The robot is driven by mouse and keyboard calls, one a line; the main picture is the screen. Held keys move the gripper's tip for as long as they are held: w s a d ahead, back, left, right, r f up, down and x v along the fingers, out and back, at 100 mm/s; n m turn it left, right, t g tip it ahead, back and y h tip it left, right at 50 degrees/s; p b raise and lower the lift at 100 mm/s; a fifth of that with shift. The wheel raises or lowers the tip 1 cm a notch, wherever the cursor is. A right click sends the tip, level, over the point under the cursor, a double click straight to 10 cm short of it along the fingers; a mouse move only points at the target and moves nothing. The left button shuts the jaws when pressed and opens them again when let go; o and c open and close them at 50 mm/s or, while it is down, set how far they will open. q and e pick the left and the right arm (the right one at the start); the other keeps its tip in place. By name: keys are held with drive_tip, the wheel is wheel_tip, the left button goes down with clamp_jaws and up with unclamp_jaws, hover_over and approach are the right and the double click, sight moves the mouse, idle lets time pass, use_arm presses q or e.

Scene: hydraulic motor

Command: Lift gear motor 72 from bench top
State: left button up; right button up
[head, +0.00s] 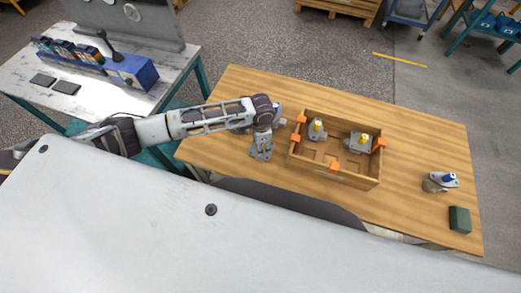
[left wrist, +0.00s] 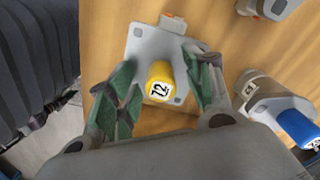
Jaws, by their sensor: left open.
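Gear motor 72 (head: 261,153) stands on the wooden bench top left of the crate, partly covered by my left gripper (head: 262,138). In the left wrist view the motor (left wrist: 142,46) has a grey square flange and a yellow cap marked 72. My left gripper (left wrist: 160,65) is open above it, with one green-padded finger on each side of the yellow cap. The right finger is close to the cap; contact cannot be told. My right gripper is not in view.
A blue-capped motor (left wrist: 270,101) stands close to the right finger; it shows behind my wrist in the head view (head: 278,113). A wooden crate (head: 330,176) with orange clips holds two yellow-capped motors. Another blue-capped motor (head: 440,181) and a green box (head: 460,220) are at right.

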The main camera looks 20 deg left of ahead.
use_arm(q)
drive_tip(key=shift+f, duration=0.1)
idle(0.4)
clamp_jaws()
idle(0.4)
